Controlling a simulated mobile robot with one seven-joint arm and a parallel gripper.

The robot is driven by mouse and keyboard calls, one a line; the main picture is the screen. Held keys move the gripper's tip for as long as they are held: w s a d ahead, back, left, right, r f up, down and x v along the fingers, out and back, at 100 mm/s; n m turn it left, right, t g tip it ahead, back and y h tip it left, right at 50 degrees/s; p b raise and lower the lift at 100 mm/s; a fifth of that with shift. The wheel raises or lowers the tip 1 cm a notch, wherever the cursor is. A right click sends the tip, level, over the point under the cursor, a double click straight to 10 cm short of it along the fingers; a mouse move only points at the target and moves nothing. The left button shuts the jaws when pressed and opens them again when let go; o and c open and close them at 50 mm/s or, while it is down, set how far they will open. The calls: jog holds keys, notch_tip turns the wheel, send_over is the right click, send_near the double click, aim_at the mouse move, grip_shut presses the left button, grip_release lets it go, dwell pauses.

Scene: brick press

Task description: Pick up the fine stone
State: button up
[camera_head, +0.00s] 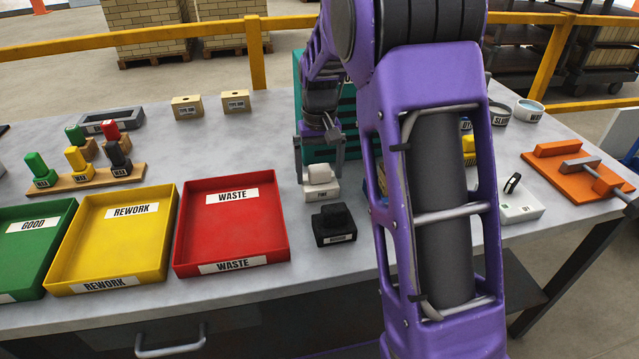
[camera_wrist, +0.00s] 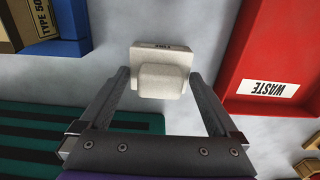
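The fine stone (camera_head: 321,184) is a white block with a knob-like top and a label reading FINE on its front. It sits on the grey table in front of the teal rack. In the wrist view the fine stone (camera_wrist: 163,72) lies at the top middle, label side up in the picture. My gripper (camera_head: 319,163) is over the stone, pointing down. In the wrist view my gripper (camera_wrist: 159,76) is open, with one finger on each side of the stone's raised top and gaps visible between. The exact finger height is hard to tell.
A dark block (camera_head: 333,225) sits just in front of the fine stone. The red WASTE tray (camera_head: 283,229) stands to the left, beside the yellow REWORK tray (camera_head: 162,252). The teal rack (camera_head: 348,117) is close behind. My arm hides part of the table to the right.

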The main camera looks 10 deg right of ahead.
aim_at(320, 167)
grip_shut()
dwell(0.3)
notch_tip(320, 167, up, 10)
jog(key=shift+r+p, duration=0.1)
jog(key=shift+p, duration=0.9)
jog(key=c, duration=0.7)
grip_release()
jog(key=c, duration=0.6)
jog(key=shift+d, duration=0.1)
